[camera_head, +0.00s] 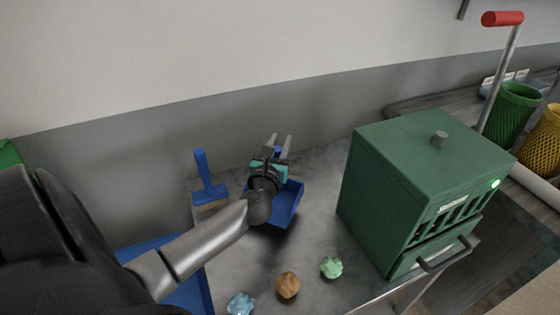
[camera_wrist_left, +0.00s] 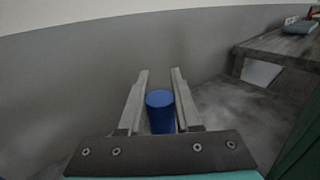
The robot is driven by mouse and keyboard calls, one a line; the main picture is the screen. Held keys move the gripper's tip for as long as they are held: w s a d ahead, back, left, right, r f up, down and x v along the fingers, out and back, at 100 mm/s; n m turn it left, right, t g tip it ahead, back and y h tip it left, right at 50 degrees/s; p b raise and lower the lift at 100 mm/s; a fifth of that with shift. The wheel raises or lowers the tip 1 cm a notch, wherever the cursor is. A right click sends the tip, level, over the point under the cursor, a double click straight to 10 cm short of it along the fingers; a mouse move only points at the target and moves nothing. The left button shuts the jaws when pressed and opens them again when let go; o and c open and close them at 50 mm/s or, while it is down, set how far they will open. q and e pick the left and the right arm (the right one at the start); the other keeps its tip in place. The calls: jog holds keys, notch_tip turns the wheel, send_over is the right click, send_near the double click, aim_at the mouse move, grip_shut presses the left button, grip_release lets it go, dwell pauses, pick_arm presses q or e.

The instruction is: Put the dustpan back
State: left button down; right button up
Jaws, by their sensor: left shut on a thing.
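The blue dustpan (camera_head: 289,205) is at the middle of the grey surface, partly hidden behind my left gripper. My left gripper (camera_head: 280,146) is shut on its handle. In the left wrist view the round blue handle end (camera_wrist_left: 160,98) sits between the two fingers of the gripper (camera_wrist_left: 160,105). Whether the pan touches the surface is hard to tell. A hand brush (camera_head: 203,175) with a blue handle and tan bristles stands to the left of the gripper, near the wall. My right gripper is not in view.
Crumpled balls in blue (camera_head: 240,304), brown (camera_head: 287,286) and green (camera_head: 331,267) lie in front. A green box-shaped machine (camera_head: 385,190) stands to the right, beside a red-handled lever (camera_head: 503,19). Green (camera_head: 515,112) and yellow (camera_head: 541,145) baskets are at far right.

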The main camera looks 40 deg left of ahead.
pick_arm(q)
jog(key=shift+f+b, duration=1.1)
jog(key=shift+f, duration=0.9)
jog(key=shift+f, duration=0.25)
jog(key=c, duration=0.6)
grip_release()
jog(key=shift+r, duration=0.15)
jog(key=v, duration=1.2)
jog(key=shift+r+p, duration=0.1)
jog(key=shift+p, duration=0.25)
